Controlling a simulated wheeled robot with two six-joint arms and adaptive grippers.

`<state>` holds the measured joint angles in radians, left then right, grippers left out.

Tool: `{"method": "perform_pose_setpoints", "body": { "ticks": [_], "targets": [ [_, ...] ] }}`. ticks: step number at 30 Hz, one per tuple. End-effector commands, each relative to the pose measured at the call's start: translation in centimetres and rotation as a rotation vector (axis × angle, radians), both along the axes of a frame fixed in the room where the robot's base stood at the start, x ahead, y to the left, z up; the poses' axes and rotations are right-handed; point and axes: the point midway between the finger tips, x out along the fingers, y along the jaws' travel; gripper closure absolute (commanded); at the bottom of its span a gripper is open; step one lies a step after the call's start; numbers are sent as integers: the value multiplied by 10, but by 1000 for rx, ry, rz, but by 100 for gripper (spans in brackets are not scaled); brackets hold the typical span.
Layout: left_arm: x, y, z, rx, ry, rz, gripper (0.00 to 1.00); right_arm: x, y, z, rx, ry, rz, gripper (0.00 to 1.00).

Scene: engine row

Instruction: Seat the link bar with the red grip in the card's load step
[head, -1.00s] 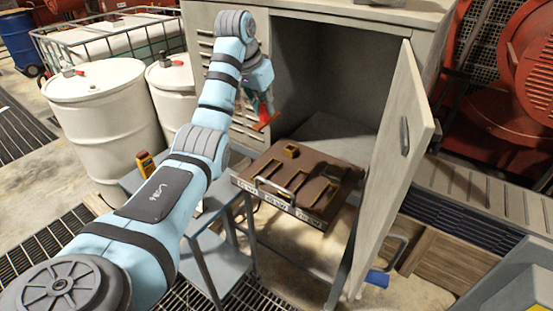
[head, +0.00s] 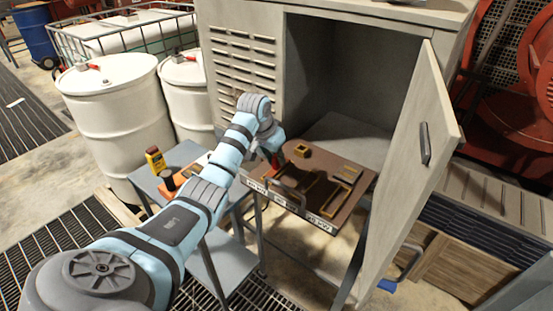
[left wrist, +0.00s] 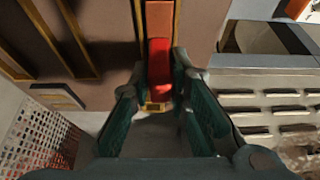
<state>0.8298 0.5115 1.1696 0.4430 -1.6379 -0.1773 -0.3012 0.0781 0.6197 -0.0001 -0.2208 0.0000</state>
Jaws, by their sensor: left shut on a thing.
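The link bar with the red grip (left wrist: 160,65) is held between the dark green fingers of my left gripper (left wrist: 160,100) in the left wrist view. Its copper-coloured bar (left wrist: 159,18) lies between two gold-edged rails on the brown card (left wrist: 105,30). I cannot tell how deep it sits. In the head view the card (head: 325,165) lies at the cabinet's opening, with several gold-edged slots and white labels too small to read. My left gripper (head: 276,160) is low over the card's left part, mostly hidden by its wrist. My right gripper is not in view.
The cabinet door (head: 410,160) stands open on the right. White drums (head: 120,115) stand behind.

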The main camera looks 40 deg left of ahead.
Motion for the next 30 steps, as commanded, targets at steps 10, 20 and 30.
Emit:
{"method": "perform_pose_setpoints", "body": {
  "ticks": [10,20,30],
  "targets": [
    [-3,0,-9,-3,11,1,65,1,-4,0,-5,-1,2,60],
    [-3,1,-6,-2,7,2,64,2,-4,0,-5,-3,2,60],
    [-31,0,65,1,1,2,64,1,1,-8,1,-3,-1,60]
  ]
}}
